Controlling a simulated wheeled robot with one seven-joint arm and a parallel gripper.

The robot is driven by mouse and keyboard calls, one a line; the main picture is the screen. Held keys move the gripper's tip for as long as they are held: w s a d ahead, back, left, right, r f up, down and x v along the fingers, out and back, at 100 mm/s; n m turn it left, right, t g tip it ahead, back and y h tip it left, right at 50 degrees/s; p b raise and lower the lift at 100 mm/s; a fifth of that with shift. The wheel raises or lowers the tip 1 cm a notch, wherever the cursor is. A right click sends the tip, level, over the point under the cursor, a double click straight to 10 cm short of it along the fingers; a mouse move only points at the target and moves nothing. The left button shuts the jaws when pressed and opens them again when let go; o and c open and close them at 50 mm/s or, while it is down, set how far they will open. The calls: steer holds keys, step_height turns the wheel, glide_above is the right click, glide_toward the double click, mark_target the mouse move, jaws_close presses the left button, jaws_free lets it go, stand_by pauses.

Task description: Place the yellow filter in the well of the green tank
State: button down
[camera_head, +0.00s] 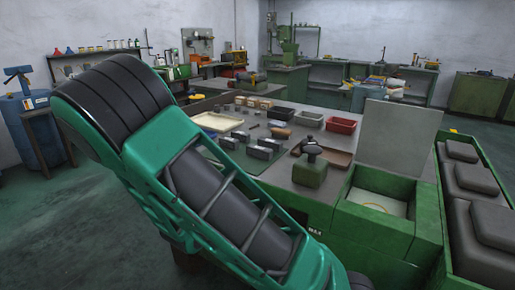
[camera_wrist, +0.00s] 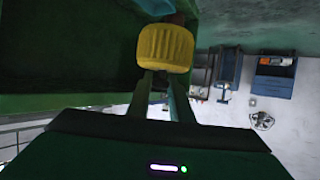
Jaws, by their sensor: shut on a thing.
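The yellow filter (camera_wrist: 165,48) is a ribbed round piece in the wrist view. My gripper (camera_wrist: 164,78) is shut on it, with the fingers at its lower end in the picture. The green tank (camera_head: 372,228) stands at the right front of the bench in the head view. Its lid is raised and its square well (camera_head: 380,203) is open, with a pale bottom and a thin yellowish ring. My gripper and the filter do not show in the head view; my green arm fills its left front.
Grey padded blocks (camera_head: 478,222) stand right of the tank. The bench top (camera_head: 270,182) holds several metal blocks, a red bin (camera_head: 341,124) and a green device with a dark knob (camera_head: 310,168). A large green surface (camera_wrist: 60,60) lies close left of the filter.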

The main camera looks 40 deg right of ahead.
steer(key=shift+w, duration=0.35)
steer(key=shift+d, duration=0.1)
steer(key=shift+d+r, duration=0.15)
steer(key=shift+d, duration=0.15)
steer(key=s+d+r+m+g+h, duration=0.1)
steer(key=d+r+m+h, duration=0.15)
steer(key=r, duration=0.55)
steer(key=s+d+r+m+g+h, duration=0.2)
steer(key=d+r, duration=0.2)
steer(key=r, duration=0.5)
steer(key=s+d+r+m+g+h, duration=0.15)
steer(key=d+r, duration=0.25)
steer(key=r, duration=0.4)
glide_above(237, 162)
step_height(237, 162, down, 7)
steer(key=shift+t, duration=0.25)
steer(key=shift+w+f, duration=0.15)
steer(key=shift+f, duration=1.85)
